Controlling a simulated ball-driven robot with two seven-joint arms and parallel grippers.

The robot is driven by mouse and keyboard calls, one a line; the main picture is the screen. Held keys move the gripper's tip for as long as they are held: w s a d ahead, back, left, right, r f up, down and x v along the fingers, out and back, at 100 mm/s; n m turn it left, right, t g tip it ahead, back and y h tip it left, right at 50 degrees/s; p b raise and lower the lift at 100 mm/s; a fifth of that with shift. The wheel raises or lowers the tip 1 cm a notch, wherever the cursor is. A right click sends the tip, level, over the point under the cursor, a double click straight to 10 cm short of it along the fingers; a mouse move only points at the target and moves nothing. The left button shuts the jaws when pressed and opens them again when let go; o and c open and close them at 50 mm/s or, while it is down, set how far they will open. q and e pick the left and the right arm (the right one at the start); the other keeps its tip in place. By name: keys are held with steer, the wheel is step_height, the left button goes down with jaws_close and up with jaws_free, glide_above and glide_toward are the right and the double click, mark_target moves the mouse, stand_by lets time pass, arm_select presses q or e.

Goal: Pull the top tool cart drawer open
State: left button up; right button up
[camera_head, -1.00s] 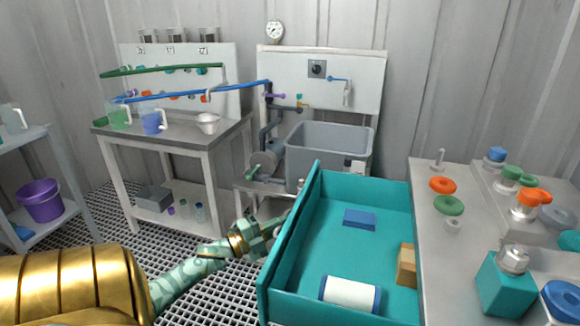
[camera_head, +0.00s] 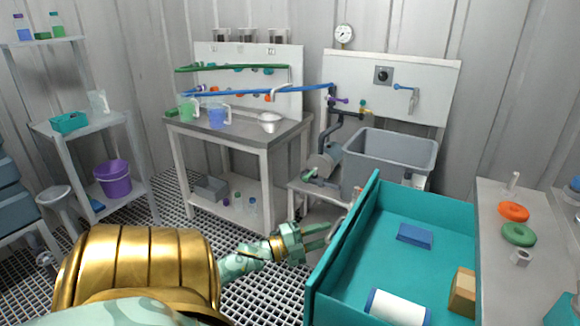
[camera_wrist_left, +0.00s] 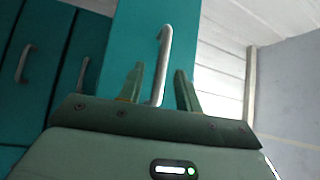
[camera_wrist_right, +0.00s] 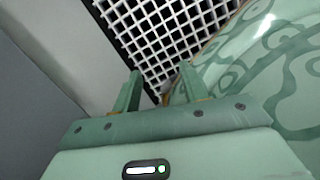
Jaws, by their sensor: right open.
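The top drawer (camera_head: 392,262) of the teal tool cart stands pulled out in the head view, its inside showing. My left gripper (camera_head: 328,234) is just outside its front panel. In the left wrist view the drawer front (camera_wrist_left: 130,40) carries an upright-looking silver handle (camera_wrist_left: 164,55). The fingers of my left gripper (camera_wrist_left: 158,88) are apart, one on each side of the handle's near end, with gaps showing; contact cannot be seen. My right gripper (camera_wrist_right: 156,90) shows only in its wrist view, open and empty above the floor grating.
The drawer holds a blue block (camera_head: 415,236), a white roll (camera_head: 396,308) and a tan block (camera_head: 462,292). A grey bench (camera_head: 495,250) with colored rings adjoins it at right. A grey sink (camera_head: 390,160) stands behind. Grating floor (camera_head: 275,285) is free left of the drawer.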

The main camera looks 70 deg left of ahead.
arm_select(q)
steer(key=s+a+f+p, duration=0.1)
steer(key=s+f, duration=0.1)
steer(key=s, duration=1.1)
steer(key=shift+a, duration=0.35)
arm_select(e)
steer(key=shift+s+a+r, duration=0.2)
steer(key=shift+a+r, duration=0.1)
steer(key=shift+a, duration=0.2)
steer(key=shift+s+a+r, duration=0.2)
steer(key=shift+a+r, duration=0.1)
steer(key=shift+a, duration=0.2)
steer(key=shift+d, duration=0.5)
